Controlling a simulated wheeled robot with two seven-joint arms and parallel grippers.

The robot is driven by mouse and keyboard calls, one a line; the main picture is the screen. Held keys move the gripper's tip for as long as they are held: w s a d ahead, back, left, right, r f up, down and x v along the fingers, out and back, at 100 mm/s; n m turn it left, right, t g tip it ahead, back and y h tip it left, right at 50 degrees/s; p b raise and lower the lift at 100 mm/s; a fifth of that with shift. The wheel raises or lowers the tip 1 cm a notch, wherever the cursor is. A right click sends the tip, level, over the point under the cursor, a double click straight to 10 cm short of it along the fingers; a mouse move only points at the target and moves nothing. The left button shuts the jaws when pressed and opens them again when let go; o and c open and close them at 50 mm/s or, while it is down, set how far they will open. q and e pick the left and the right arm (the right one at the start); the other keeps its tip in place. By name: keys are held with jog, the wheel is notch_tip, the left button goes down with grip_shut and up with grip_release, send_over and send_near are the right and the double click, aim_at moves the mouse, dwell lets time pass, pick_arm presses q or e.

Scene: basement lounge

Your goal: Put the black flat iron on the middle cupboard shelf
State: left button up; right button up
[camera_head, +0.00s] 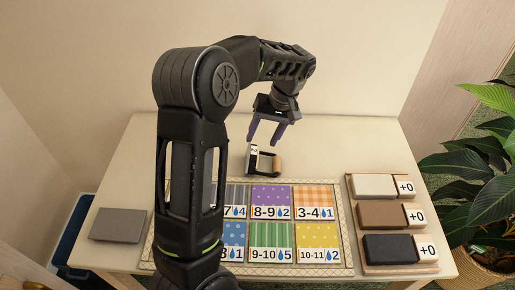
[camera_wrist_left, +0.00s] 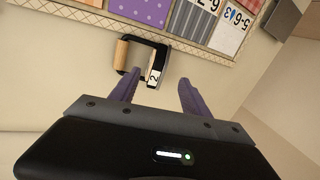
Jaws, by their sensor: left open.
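The black flat iron (camera_head: 254,160) has a tan wooden handle and a white label with a "2". It sits on the table behind the patterned card board, and it also shows in the left wrist view (camera_wrist_left: 160,56). My left gripper (camera_head: 265,140) is open and empty, with its purple fingers pointing down just behind and above the iron. In the left wrist view the iron lies just beyond the fingertips of my left gripper (camera_wrist_left: 159,80), toward the left finger. No cupboard that I can make out is in view. My right gripper is not in view.
A board (camera_head: 347,262) of patterned number cards covers the table's middle. A wooden rack (camera_head: 352,202) with white, brown and black blocks stands at right. A grey slab (camera_head: 118,225) lies at left. A plant (camera_head: 475,170) leans in at right. My left arm hides part of the board.

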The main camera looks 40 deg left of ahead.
pick_arm(q)
jog(key=shift+v, duration=1.15)
jog(key=shift+o, duration=0.3)
